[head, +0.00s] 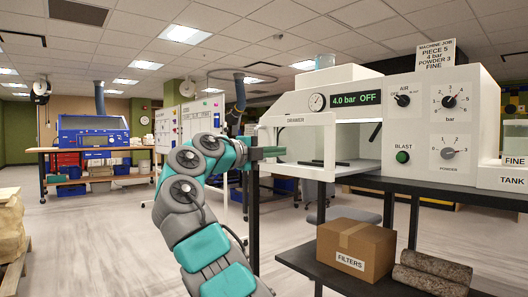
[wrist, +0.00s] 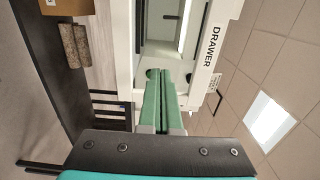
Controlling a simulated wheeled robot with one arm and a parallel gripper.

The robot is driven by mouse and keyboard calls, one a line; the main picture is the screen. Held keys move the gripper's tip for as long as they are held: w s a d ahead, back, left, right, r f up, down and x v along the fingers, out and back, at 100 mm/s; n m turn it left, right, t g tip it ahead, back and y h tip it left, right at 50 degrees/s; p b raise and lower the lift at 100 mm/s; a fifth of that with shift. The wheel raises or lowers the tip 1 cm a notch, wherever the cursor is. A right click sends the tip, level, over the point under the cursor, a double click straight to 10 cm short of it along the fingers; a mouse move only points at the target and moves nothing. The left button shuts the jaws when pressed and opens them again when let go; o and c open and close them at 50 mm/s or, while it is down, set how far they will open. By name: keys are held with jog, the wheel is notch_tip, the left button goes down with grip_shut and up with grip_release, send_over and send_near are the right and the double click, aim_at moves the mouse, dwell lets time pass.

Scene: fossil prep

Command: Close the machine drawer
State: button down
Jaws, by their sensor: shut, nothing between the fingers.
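The machine (head: 335,75) is a white cabinet at the right of the head view, its display reading "4.0 bar OFF". Its drawer (head: 298,119) has a white, frame-like front labelled DRAWER and stands out to the left of the control panel, apparently open. In the wrist view the drawer front (wrist: 207,65) appears sideways, with a pale interior beyond. My gripper (head: 272,152) is level with the drawer front, at its left side. In the wrist view the green fingers (wrist: 165,75) are together, empty, and point into the frame's opening. Whether they touch the drawer is unclear.
A black stand (head: 395,190) carries the machine. Its low shelf holds a FILTERS box (head: 355,250) and rough cylinders (head: 432,270). A workbench with a blue cabinet (head: 92,137) stands far back. The floor between is clear.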

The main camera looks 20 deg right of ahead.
aim_at(302, 150)
jog(key=x, duration=0.6)
jog(key=shift+d+p, duration=0.25)
jog(key=shift+p, duration=0.15)
